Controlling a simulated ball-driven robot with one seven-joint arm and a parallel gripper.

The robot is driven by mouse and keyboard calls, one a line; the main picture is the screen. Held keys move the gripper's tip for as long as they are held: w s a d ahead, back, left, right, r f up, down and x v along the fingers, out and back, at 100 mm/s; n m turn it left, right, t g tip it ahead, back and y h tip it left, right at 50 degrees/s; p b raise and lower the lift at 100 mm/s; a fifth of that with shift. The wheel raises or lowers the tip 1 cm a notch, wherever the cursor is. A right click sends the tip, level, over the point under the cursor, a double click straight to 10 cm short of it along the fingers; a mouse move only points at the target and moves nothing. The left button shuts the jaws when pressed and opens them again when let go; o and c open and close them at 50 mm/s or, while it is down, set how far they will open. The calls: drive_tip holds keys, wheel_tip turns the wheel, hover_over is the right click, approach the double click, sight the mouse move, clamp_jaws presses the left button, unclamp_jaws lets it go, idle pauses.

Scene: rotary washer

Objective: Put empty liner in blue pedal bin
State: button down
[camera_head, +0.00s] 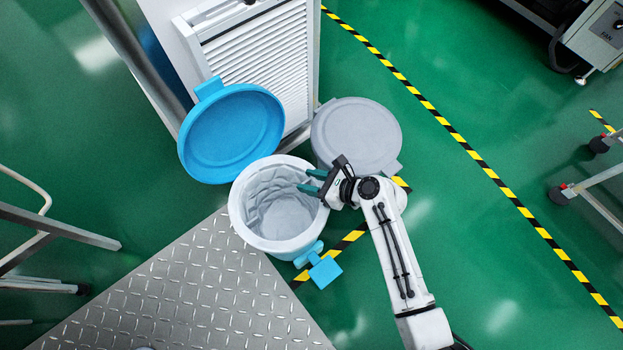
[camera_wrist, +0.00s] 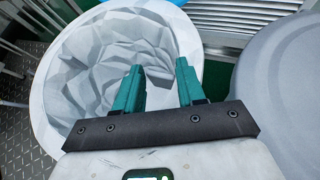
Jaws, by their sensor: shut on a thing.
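The blue pedal bin (camera_head: 291,254) stands below the louvred unit, its blue lid (camera_head: 232,130) swung open and its blue pedal (camera_head: 325,270) at the front. The white liner (camera_head: 282,212) is in the bin's mouth, open upward and empty, its pale rim covering most of the bin's top. Its crumpled inside also shows in the wrist view (camera_wrist: 92,65). My gripper (camera_head: 310,181) is at the liner's right rim, one finger on each side, shut on it. How far down the liner sits is hard to tell.
A grey round lid (camera_head: 356,135) is close by on the right, behind my gripper. A louvred white unit (camera_head: 262,60) stands behind the bin. A metal tread plate (camera_head: 190,295) lies at the front left.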

drive_tip(key=shift+f, duration=0.4)
drive_tip(key=c, duration=0.7)
unclamp_jaws()
drive_tip(key=shift+o, duration=0.2)
drive_tip(key=shift+r, duration=0.2)
drive_tip(key=p+v, duration=0.4)
drive_tip(key=v, duration=0.8)
drive_tip(key=shift+r+p, duration=0.3)
drive_tip(key=shift+r, duration=0.1)
